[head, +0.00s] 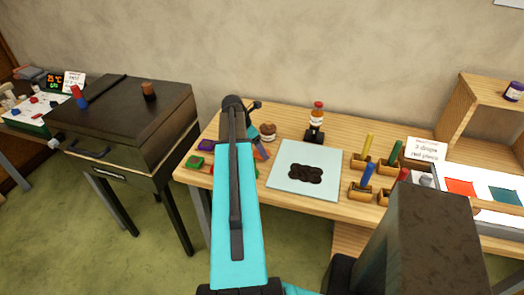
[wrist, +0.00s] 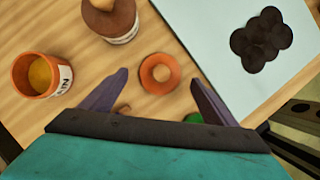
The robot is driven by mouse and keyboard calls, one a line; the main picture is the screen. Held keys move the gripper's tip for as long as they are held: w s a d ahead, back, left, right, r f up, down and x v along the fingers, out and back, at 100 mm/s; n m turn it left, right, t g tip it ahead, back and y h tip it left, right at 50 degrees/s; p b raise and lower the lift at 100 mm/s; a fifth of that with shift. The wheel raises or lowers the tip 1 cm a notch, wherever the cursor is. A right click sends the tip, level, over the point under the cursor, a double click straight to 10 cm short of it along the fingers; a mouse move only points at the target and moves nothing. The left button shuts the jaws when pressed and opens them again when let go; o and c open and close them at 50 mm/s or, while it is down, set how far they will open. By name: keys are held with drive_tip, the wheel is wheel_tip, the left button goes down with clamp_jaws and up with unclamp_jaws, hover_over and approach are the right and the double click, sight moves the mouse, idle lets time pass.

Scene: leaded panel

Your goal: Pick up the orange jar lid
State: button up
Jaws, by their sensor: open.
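The orange jar lid (wrist: 146,74), round with a paler raised centre, lies on the wooden table in the wrist view. My gripper (wrist: 158,80) is open, with one dark fingertip to the left of the lid and one to the right. The lid shows between and slightly beyond the tips; I cannot tell the height gap. An open orange jar (wrist: 42,76) with yellow contents and a white label stands left of the lid.
A brown-topped jar (wrist: 110,18) stands close behind the lid; it also shows in the head view (head: 267,131). A pale sheet (head: 290,180) with dark discs (head: 305,173) lies to the right. A green object (wrist: 196,118) sits near the right finger. Coloured-handled tools (head: 368,145) stand farther right.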

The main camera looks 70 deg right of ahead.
drive_tip(key=shift+x, duration=1.05)
drive_tip(key=c, duration=1.1)
drive_tip(key=shift+c, duration=0.2)
drive_tip(key=shift+r, duration=0.15)
wheel_tip(320, 180, up, 10)
drive_tip(key=b, duration=0.2)
